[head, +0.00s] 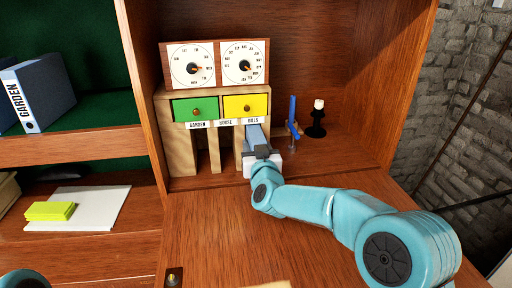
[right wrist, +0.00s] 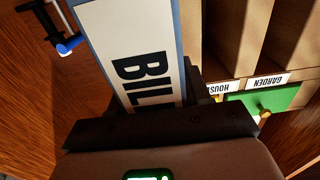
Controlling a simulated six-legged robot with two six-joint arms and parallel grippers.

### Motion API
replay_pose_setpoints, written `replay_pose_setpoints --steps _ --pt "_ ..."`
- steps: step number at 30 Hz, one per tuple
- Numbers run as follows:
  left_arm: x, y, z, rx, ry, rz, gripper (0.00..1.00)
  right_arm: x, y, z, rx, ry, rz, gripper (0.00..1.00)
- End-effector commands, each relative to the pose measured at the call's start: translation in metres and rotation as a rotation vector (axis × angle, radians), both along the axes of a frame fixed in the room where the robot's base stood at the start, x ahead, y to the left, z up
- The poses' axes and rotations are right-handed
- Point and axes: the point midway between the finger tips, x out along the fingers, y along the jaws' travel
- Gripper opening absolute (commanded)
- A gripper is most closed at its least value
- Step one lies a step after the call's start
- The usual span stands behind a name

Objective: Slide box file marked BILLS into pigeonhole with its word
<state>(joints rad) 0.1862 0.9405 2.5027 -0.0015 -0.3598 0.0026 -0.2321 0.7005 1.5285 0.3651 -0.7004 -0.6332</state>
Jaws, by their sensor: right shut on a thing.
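The blue-grey box file (head: 256,136) is at the mouth of the right-hand pigeonhole, under the label BILLS (head: 253,120). How far in it reaches is not clear. In the right wrist view its white spine label (right wrist: 140,55) reads BIL and part of another letter, the rest hidden by the jaws. My right gripper (head: 262,156) is shut on the near end of the file, and its dark jaws (right wrist: 160,122) cross the spine in the wrist view. The pigeonhole unit (head: 176,150) has openings marked GARDEN, HOUSE and BILLS. My left gripper is not in view.
Green (head: 196,109) and yellow (head: 245,106) drawers sit above the openings. A GARDEN box file (head: 42,92) stands on the left shelf. The wooden surface (head: 215,225) in front is mostly clear.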

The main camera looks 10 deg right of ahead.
Motion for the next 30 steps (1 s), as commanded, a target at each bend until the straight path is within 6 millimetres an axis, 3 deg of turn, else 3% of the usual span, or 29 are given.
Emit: replay_pose_setpoints --steps 30 --pt "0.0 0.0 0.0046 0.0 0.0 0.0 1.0 0.0079 -0.0002 0.0017 0.0 -0.003 -0.001 0.06"
